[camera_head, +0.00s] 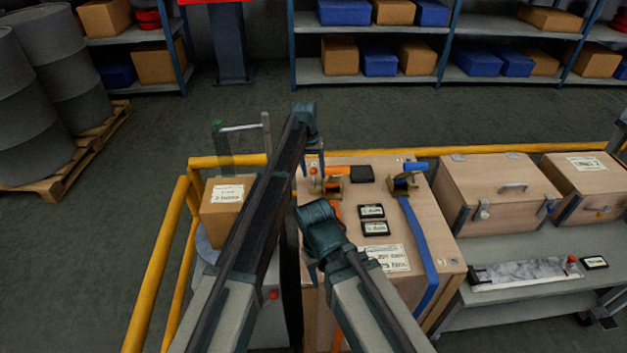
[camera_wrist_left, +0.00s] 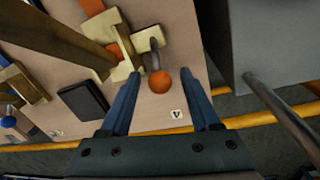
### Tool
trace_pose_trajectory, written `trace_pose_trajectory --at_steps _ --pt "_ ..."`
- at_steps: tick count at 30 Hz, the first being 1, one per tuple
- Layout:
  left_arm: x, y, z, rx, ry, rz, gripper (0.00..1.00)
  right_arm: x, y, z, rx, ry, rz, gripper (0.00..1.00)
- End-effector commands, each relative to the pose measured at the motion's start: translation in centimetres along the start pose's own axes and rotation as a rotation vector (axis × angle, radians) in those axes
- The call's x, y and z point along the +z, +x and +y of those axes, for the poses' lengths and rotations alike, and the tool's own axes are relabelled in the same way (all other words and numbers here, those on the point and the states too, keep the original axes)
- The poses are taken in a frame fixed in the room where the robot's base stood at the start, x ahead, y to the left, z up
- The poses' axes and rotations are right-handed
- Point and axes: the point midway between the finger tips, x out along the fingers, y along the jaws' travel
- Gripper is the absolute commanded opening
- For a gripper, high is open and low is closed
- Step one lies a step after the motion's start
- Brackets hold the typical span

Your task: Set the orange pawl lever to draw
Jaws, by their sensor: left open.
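The orange pawl lever shows in the left wrist view as a grey stem with an orange ball knob (camera_wrist_left: 160,82), beside a brass ratchet bracket (camera_wrist_left: 122,45). In the head view the orange-strap ratchet (camera_head: 326,185) sits on the wooden crate's top (camera_head: 345,205), partly hidden by my left arm. My left gripper (camera_wrist_left: 161,74) is open over the lever. Its two blue fingers stand on either side of the knob, with a visible gap on each side. In the head view my left gripper (camera_head: 314,158) is at the ratchet. My right gripper (camera_head: 311,272) is mostly hidden below its wrist.
A blue-strap ratchet (camera_head: 405,182) stands to the right on the same crate. A black box (camera_head: 362,174) lies between the ratchets. A yellow rail (camera_head: 230,161) runs behind. A cardboard box (camera_head: 222,212) stands left of the crate. Wooden cases (camera_head: 500,205) stand right.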

Motion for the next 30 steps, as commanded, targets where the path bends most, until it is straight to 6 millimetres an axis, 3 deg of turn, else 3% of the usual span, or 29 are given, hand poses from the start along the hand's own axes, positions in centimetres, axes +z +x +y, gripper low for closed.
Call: trace_pose_trajectory --at_steps 2,11,22,30 --pt "0.00 0.79 -0.02 0.000 0.000 0.000 0.63 -0.05 0.78 -0.07 0.000 0.000 0.000 0.50" --pt "0.00 0.74 0.01 0.000 0.000 0.000 0.63 -0.04 0.73 -0.07 0.000 0.000 0.000 0.50" --pt "0.00 0.74 -0.01 0.000 0.000 0.000 0.00 -0.04 0.73 -0.07 0.000 0.000 0.000 0.50" --pt "-0.01 0.74 -0.01 0.000 0.000 0.000 0.00 -0.04 0.74 -0.07 0.000 0.000 0.000 0.50"
